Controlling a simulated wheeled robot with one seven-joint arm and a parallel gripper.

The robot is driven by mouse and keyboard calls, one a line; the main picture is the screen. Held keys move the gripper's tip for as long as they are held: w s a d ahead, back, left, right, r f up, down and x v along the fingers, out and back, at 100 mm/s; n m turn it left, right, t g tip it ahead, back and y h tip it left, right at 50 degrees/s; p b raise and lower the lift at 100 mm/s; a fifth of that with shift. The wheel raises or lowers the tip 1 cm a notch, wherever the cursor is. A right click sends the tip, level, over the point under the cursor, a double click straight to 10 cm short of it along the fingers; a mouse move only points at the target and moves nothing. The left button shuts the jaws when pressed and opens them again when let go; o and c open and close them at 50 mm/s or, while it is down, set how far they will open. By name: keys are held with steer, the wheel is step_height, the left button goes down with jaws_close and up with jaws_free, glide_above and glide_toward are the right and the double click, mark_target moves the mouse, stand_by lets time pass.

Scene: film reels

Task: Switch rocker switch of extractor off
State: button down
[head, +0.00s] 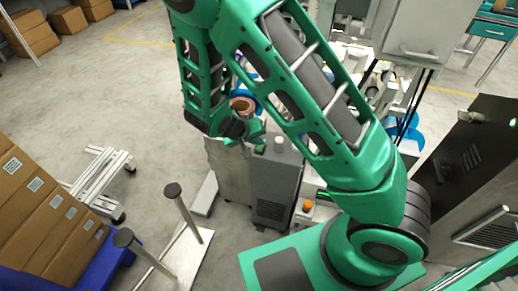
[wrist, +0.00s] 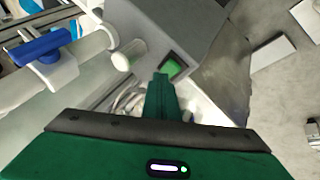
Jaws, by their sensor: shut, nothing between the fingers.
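The extractor (head: 275,188) is a dark grey box standing on the floor in the middle of the head view. Its grey top fills the upper middle of the wrist view (wrist: 200,22). The rocker switch (wrist: 171,67) is green, set in a dark frame near the edge of that top. A small green patch of it shows in the head view (head: 260,149). My gripper (wrist: 161,77) is shut and empty, its fingertips right beside the switch. I cannot tell whether they touch it. In the head view my gripper (head: 257,136) is just above the extractor's top.
A white cylindrical fitting (wrist: 127,56) stands beside the switch. A pipe with a blue-handled valve (wrist: 42,45) lies to the left. A dark cabinet (head: 470,150) stands at the right. Cardboard boxes (head: 50,215) are at the left. Some floor left of the extractor is clear.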

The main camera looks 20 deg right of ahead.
steer(key=shift+s+a+f, duration=0.1)
steer(key=shift+f, duration=0.45)
stand_by(1.0)
steer(key=shift+r, duration=0.15)
steer(key=shift+r, duration=0.5)
steer(key=shift+w+d+r, duration=0.1)
steer(key=shift+w+r, duration=0.05)
steer(key=shift+r, duration=0.65)
steer(key=shift+w+d+r, duration=0.15)
steer(key=shift+r, duration=0.7)
steer(key=shift+w+d+r, duration=0.1)
steer(key=shift+w+r, duration=0.05)
steer(key=shift+r, duration=0.65)
